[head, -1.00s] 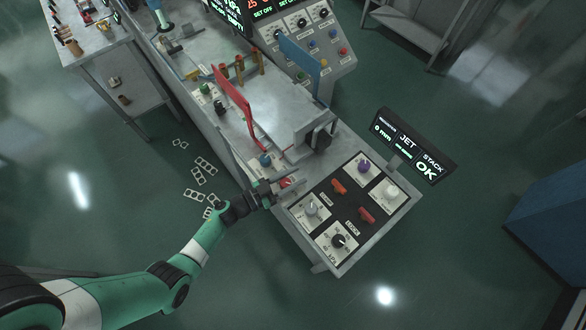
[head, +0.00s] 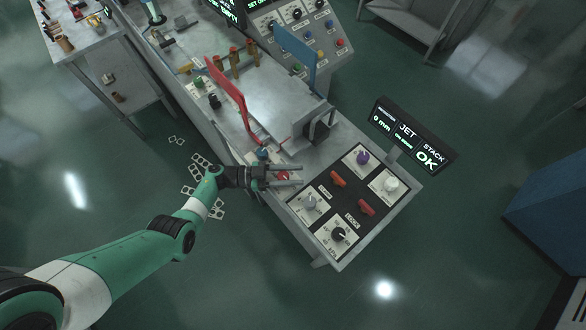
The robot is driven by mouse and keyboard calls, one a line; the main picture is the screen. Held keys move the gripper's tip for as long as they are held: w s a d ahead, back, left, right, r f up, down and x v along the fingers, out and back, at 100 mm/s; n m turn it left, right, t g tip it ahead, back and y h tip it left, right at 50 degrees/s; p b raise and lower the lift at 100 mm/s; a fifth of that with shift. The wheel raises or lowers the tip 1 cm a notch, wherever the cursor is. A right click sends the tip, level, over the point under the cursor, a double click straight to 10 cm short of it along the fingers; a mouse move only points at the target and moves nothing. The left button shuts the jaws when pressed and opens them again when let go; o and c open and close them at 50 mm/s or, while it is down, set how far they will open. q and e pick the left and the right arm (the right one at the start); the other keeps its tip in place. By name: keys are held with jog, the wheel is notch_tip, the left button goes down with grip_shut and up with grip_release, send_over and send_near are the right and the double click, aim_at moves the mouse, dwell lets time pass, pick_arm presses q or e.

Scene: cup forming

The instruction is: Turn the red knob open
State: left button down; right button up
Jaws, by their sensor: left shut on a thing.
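The red knob (head: 283,176) sits at the left edge of the machine's near end, beside the panel of knobs. My left gripper (head: 284,174) reaches it from the left. Its two fingers lie one on each side of the red knob and are shut on it, hiding part of it. The label around the knob is too small and too covered to read. My right gripper is not in view.
A blue knob (head: 262,153) is just above the gripper. The panel holds a grey knob (head: 309,203), a black knob (head: 338,234), a purple knob (head: 362,157) and a white knob (head: 390,184). A red upright guard (head: 228,88) stands behind.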

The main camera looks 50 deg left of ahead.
pick_arm(q)
jog(key=shift+c, duration=2.1)
grip_release()
jog(key=v, duration=1.1)
jog(key=shift+s+a, duration=0.2)
jog(key=shift+a, duration=0.05)
